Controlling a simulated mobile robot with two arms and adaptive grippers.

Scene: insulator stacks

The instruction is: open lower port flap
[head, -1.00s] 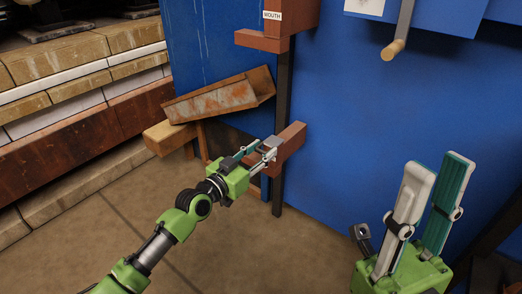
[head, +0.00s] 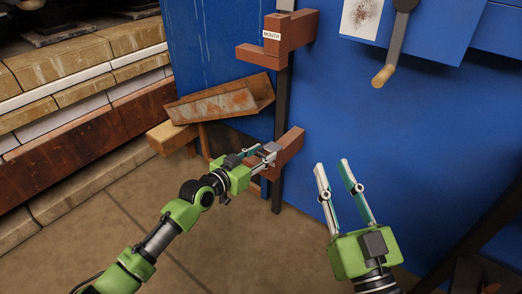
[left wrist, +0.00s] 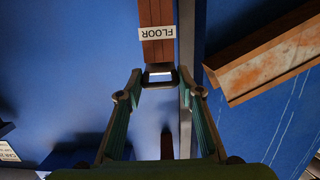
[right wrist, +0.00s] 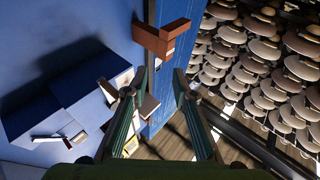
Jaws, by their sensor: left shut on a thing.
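The lower port is a brown block (head: 289,150) low on the blue panel, labelled FLOOR in the left wrist view (left wrist: 156,15). A grey loop handle (left wrist: 160,69) sticks out at its near end. My left gripper (head: 268,154) is at this end, its fingers on both sides of the handle and shut on it. Whether the flap itself has swung is not clear. A second brown block (head: 287,36), labelled MOUTH, sits higher on the same dark upright. My right gripper (head: 332,163) is open and empty in front of the blue panel, right of the lower block.
A rusty chute (head: 220,102) stands left of the lower block on a wooden support. A crank with a wooden grip (head: 383,76) hangs at upper right. Stacked slabs (head: 80,75) line the left. Insulator stacks (right wrist: 260,70) show in the right wrist view. The floor between is clear.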

